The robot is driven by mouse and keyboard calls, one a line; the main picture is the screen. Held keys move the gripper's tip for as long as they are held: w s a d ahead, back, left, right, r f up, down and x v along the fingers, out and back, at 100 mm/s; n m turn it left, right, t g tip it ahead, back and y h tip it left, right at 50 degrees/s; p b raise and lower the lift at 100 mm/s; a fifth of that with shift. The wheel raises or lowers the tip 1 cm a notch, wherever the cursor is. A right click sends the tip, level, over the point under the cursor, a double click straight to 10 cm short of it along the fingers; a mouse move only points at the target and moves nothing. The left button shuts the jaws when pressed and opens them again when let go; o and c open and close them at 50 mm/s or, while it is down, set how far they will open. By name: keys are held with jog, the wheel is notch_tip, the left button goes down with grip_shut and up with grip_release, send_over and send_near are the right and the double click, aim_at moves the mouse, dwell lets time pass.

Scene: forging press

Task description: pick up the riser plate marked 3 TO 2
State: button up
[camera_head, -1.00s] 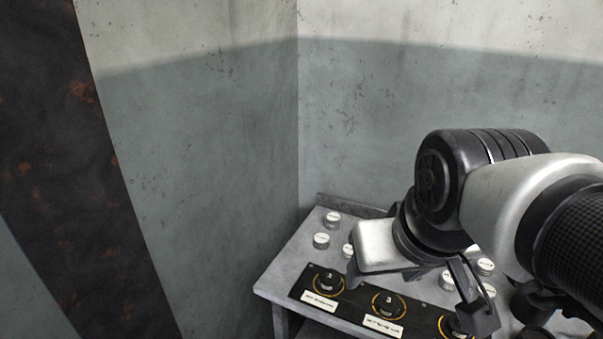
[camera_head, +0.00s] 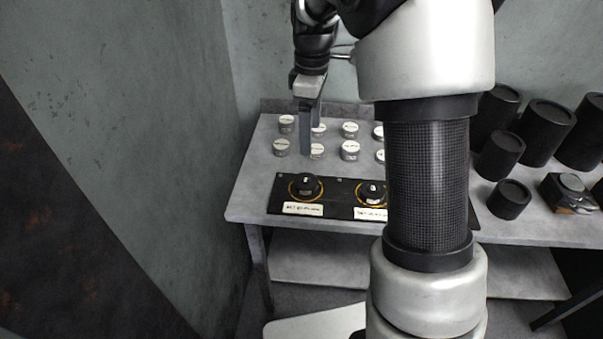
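Several small round metal discs with white labelled tops stand in two rows on the grey table (camera_head: 247,190). Their lettering is too small to read, so I cannot tell which one is marked 3 TO 2. A front-row disc (camera_head: 317,151) and a back-row disc (camera_head: 319,129) are beside my gripper (camera_head: 307,150), which points down among the discs at the left. The gripper is seen edge-on and partly hides the back-row disc. I cannot tell its finger gap or whether it touches a disc.
Several black cylinders (camera_head: 546,130) stand at the right. A wall is close on the left. My arm blocks the table's middle.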

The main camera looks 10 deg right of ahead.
send_over(306, 180)
jog(key=f, duration=0.7)
jog(key=d+f+b, duration=0.1)
jog(key=f, duration=0.2)
jog(key=shift+f, duration=0.15)
jog(key=shift+a+f, duration=0.25)
jog(key=shift+f, duration=1.05)
jog(key=shift+a+f, duration=0.2)
jog(key=shift+f, duration=1.1)
jog(key=c, duration=1.6)
